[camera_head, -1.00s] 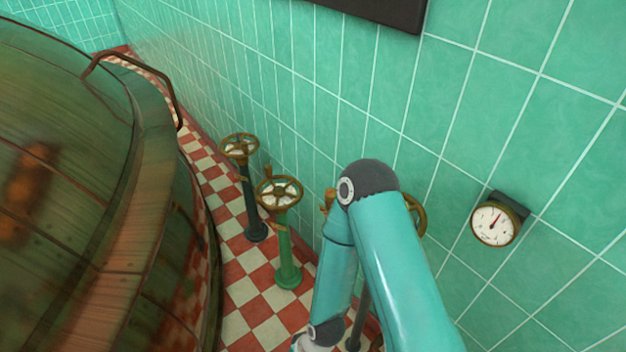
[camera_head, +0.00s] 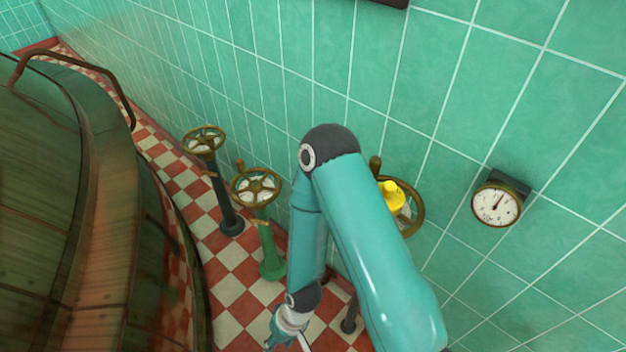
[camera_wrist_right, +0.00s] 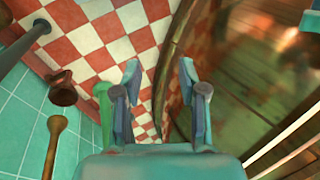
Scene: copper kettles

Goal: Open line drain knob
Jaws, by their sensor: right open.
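Three handwheels show in the head view: one on a dark post (camera_head: 204,140), one on a green post (camera_head: 256,187), and one (camera_head: 415,215) partly hidden behind my right arm. I cannot tell which is the line drain knob. A yellow piece (camera_head: 392,197) shows at the third wheel. My right gripper (camera_head: 287,341) is low at the bottom edge, partly cut off, below the green post's base. In the right wrist view my right gripper (camera_wrist_right: 160,95) is open and empty above the floor. A brown knob (camera_wrist_right: 62,90) and a brass handle (camera_wrist_right: 52,135) lie left of it.
A large copper vessel (camera_head: 85,200) fills the left side, with a rail (camera_head: 95,72) on top. A tiled wall stands on the right with a round gauge (camera_head: 496,204). The checkered floor (camera_head: 230,275) runs between vessel and wall.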

